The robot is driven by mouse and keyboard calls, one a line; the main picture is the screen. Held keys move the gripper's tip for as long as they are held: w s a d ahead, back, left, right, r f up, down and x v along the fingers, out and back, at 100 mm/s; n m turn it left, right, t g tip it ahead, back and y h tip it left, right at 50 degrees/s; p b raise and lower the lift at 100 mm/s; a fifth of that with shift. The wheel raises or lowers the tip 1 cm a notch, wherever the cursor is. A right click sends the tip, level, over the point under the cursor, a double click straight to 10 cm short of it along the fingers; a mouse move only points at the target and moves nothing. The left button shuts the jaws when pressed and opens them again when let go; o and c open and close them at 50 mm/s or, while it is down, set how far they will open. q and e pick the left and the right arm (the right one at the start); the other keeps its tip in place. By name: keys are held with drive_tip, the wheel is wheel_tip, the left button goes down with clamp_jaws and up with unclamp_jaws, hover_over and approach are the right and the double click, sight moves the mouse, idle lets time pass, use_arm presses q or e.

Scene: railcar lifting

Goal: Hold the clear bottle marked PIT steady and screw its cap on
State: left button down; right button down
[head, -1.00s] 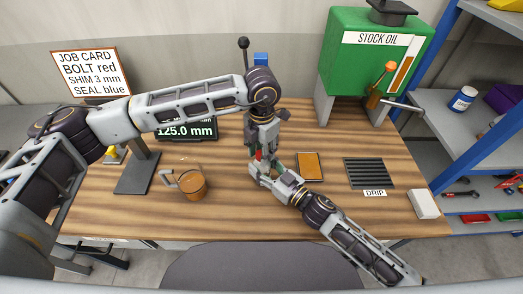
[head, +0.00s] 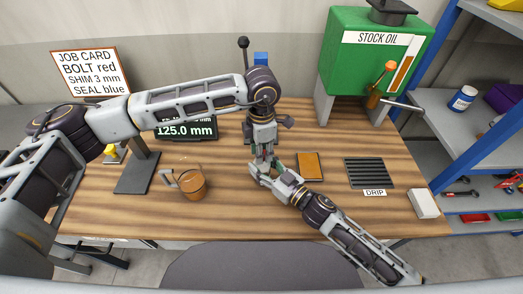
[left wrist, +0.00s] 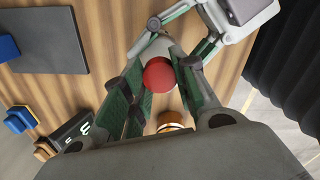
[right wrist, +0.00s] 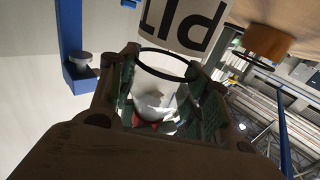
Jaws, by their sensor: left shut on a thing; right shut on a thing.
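The clear bottle marked PIT (right wrist: 178,22) shows in the right wrist view with its label upside down in the picture and a dark ring below it. My right gripper (head: 262,172) is shut on the bottle's clear upper part. My left gripper (head: 263,155) comes down from above and is shut on the red cap (left wrist: 159,74), which sits between its fingers in the left wrist view. The cap is at the bottle's mouth; a bit of red also shows past my right fingers. Whether the threads are engaged cannot be seen. Both grippers hide most of the bottle in the head view.
An orange-brown mug (head: 192,186) stands left of the grippers. An orange pad (head: 309,167), a DRIP grate (head: 369,173) and a white block (head: 423,204) lie to the right. A green STOCK OIL tank (head: 365,70) stands behind. The front middle of the table is clear.

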use_arm(q)
drive_tip(key=c, duration=1.1)
unclamp_jaws()
drive_tip(key=shift+o, duration=0.2)
drive_tip(key=shift+r, duration=0.1)
wheel_tip(320, 180, up, 12)
use_arm(e)
drive_tip(key=c, duration=0.6)
unclamp_jaws()
drive_tip(key=shift+s+d, duration=0.1)
drive_tip(key=shift+v, duration=5.8)
